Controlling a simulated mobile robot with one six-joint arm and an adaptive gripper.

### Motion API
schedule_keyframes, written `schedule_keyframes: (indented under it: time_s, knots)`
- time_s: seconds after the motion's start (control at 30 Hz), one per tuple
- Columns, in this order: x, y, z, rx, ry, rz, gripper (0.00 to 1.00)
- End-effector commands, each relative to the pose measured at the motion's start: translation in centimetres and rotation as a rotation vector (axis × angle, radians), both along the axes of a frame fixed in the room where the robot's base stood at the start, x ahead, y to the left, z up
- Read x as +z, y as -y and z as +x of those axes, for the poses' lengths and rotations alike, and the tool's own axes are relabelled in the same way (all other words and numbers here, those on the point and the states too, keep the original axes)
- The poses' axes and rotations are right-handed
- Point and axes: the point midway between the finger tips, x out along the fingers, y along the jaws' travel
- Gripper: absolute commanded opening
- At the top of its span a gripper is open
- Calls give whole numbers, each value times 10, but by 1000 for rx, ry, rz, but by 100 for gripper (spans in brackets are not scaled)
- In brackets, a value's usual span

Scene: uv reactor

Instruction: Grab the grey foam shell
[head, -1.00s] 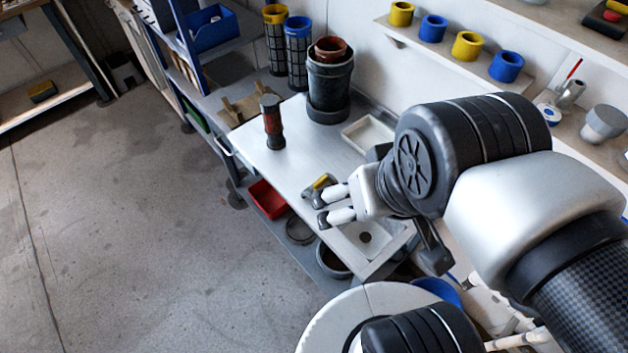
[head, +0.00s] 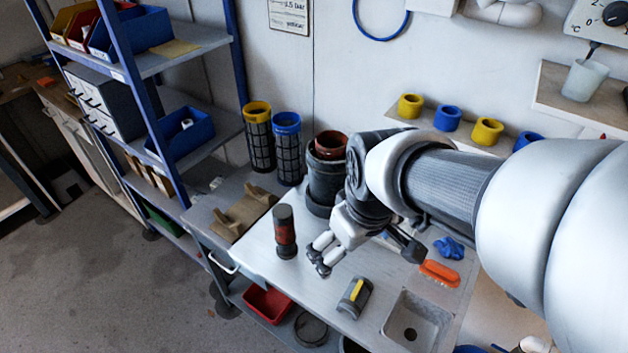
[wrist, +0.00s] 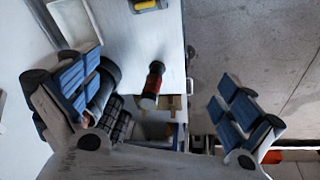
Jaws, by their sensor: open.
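A rounded grey piece with a yellow strip (head: 355,297) lies on the white bench; it may be the grey foam shell, but I cannot tell its material. It also shows at the top edge of the wrist view (wrist: 148,5). My gripper (head: 317,262) is open and empty, above the bench behind this piece and apart from it. A dark cylinder with a red-brown band (head: 285,232) stands upright to the gripper's left. In the wrist view it shows between my spread fingers (wrist: 160,105). My arm partly hides a dark grey canister (head: 322,185) holding a brown pot.
On the bench (head: 272,262) are a sink (head: 417,322), an orange brush (head: 440,273) and a blue crumpled glove or cloth (head: 449,248). A brown cradle (head: 243,212) and two mesh cylinders (head: 260,135) stand on the grey surface at left. Floor at lower left is free.

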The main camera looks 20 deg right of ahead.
Motion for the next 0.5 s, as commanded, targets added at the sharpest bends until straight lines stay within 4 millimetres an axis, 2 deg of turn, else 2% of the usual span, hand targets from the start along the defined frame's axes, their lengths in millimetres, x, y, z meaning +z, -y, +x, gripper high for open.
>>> schedule_keyframes:
  time_s: [0.23,0.4,0.5]
  knots:
    - [-71,36,41,198,-138,-30,100]
    - [-126,58,54,332,-208,-31,100]
    - [-149,66,56,387,-233,-27,100]
